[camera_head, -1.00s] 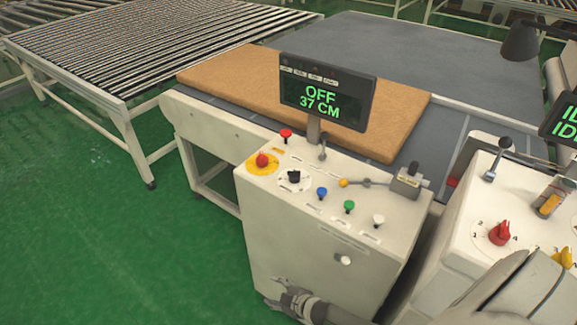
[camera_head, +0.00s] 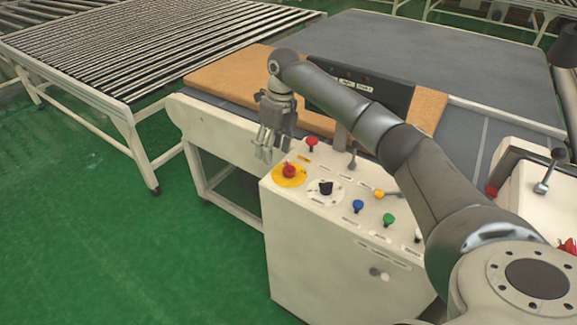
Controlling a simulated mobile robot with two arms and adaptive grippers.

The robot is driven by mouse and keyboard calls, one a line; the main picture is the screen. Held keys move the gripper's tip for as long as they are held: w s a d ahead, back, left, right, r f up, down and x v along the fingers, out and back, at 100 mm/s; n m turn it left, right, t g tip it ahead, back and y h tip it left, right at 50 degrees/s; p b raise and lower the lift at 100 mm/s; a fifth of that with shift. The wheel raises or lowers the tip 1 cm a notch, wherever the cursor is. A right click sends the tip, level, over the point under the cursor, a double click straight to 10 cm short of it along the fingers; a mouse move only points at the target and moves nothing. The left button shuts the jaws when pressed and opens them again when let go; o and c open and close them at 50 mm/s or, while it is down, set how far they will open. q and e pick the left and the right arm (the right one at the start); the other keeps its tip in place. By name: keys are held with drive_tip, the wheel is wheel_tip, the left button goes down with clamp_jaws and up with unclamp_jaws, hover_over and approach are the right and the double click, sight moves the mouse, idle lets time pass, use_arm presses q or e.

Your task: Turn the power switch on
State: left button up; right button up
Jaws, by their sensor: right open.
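The control box (camera_head: 310,245) stands in the middle, with its controls on the sloped top. A black rotary knob (camera_head: 325,188) on a white dial sits beside a red mushroom button (camera_head: 289,171) on a yellow disc. I cannot tell from labels which control is the power switch. My right arm reaches across from the lower right. My right gripper (camera_head: 265,150) points down, open and empty, near the box's far left corner, above and left of the red mushroom button. The display screen (camera_head: 385,92) is mostly hidden behind my arm. My left gripper is out of view.
Small red (camera_head: 312,142), blue (camera_head: 358,206) and green (camera_head: 388,220) buttons share the panel. A brown mattress (camera_head: 225,75) lies on the grey conveyor behind. A roller table (camera_head: 120,55) stands at left. Green floor (camera_head: 110,240) is clear at lower left.

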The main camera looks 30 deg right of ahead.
sight(288, 165)
drive_tip(key=shift+h, duration=0.9)
drive_tip(key=d, duration=0.1)
drive_tip(key=d+r, duration=0.1)
drive_tip(key=d, duration=0.1)
drive_tip(key=s+d+r, duration=0.1)
drive_tip(key=shift+s+d+r, duration=0.1)
drive_tip(key=shift+d+r, duration=0.05)
wheel_tip(288, 165, down, 10)
drive_tip(key=p, duration=0.2)
drive_tip(key=shift+p, duration=0.4)
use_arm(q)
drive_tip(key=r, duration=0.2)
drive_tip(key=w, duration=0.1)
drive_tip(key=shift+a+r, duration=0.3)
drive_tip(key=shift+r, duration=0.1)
use_arm(e)
drive_tip(key=c, duration=1)
